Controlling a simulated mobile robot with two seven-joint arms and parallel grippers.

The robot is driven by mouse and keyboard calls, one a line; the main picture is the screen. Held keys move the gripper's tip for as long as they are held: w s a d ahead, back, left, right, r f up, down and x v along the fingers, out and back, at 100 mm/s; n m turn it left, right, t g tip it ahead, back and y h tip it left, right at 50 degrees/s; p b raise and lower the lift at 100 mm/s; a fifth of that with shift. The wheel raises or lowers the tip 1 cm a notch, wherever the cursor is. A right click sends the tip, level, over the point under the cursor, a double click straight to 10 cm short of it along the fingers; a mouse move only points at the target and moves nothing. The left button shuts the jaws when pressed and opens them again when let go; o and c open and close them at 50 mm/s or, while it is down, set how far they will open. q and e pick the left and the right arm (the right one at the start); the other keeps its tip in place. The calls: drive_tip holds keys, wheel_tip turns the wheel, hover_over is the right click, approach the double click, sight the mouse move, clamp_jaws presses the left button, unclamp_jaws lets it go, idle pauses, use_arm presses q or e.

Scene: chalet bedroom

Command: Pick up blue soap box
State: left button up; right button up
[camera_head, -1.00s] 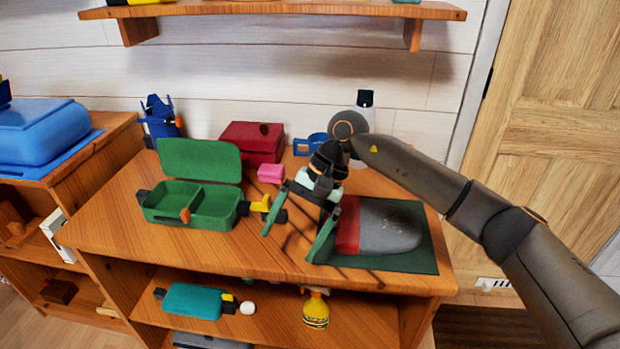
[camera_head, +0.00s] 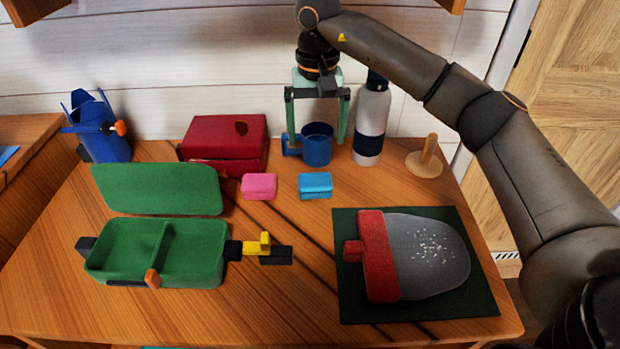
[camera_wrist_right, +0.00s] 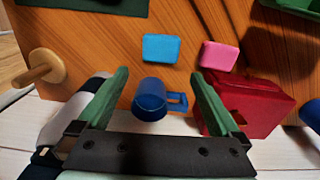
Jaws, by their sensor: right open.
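The blue soap box (camera_head: 315,186) is a small light-blue block lying on the wooden desk, just right of a pink box (camera_head: 258,186). It also shows in the right wrist view (camera_wrist_right: 160,48), beyond the fingertips. My right gripper (camera_head: 317,142) is open and empty, with green fingers pointing down. It is behind the blue soap box, around the dark blue mug (camera_head: 317,150) in the head view. In the right wrist view the mug (camera_wrist_right: 150,100) shows between the fingers; I cannot tell whether they touch it. My left gripper is not in view.
A white bottle (camera_head: 371,120) stands right of the mug, and a red box (camera_head: 226,142) to its left. An open green box (camera_head: 160,250) is at front left. A grey and red bag (camera_head: 425,255) lies on a dark mat (camera_head: 465,306). Desk in front of the soap box is clear.

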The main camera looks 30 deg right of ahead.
sight(315, 179)
drive_tip(key=f, duration=1)
drive_tip(key=shift+s+a+f+b, duration=0.2)
drive_tip(key=shift+f+b, duration=0.1)
drive_tip(key=shift+f, duration=0.1)
drive_tip(key=shift+c, duration=0.2)
drive_tip(key=shift+r, duration=0.1)
drive_tip(key=c, duration=1)
drive_tip(key=shift+c, duration=0.2)
